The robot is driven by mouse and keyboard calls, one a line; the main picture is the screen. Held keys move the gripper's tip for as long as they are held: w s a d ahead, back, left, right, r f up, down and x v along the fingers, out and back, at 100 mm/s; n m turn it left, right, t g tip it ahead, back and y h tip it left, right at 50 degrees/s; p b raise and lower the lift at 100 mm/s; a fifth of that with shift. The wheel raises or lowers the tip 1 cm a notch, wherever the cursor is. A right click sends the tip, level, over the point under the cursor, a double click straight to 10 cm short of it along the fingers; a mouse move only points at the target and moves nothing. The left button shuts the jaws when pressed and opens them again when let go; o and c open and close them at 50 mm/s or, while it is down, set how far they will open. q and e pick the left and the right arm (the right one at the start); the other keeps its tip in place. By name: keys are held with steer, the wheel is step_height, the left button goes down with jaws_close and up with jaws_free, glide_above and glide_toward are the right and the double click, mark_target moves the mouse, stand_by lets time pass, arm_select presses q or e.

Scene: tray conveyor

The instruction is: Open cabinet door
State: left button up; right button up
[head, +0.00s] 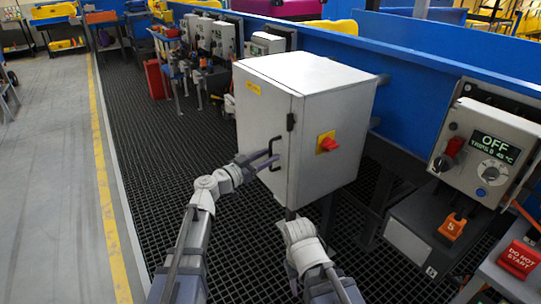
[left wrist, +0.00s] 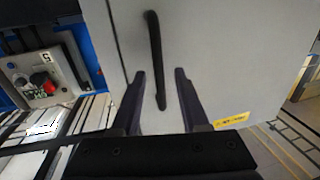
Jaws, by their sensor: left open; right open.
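The grey cabinet (head: 315,75) stands on the dark grating, its door (head: 258,115) shut. The door carries a black bar handle (head: 275,150) and a yellow label (head: 253,87). A red switch on a yellow plate (head: 327,142) is on the adjacent face. My left gripper (head: 270,158) is open at the handle. In the left wrist view, the lower part of the handle (left wrist: 154,50) appears between its two fingertips (left wrist: 160,72), with a gap on each side. My right gripper (head: 290,213) is low, below the cabinet's near corner; its fingers are hardly visible.
A red DO NOT START tag (head: 520,258) is at lower right. A blue conveyor wall (head: 420,75) runs behind. Grating (head: 150,170) left of the cabinet is clear.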

arm_select(q)
steer(key=shift+x, duration=0.8)
steer(key=shift+c, duration=0.2)
jaws_close()
stand_by(0.8)
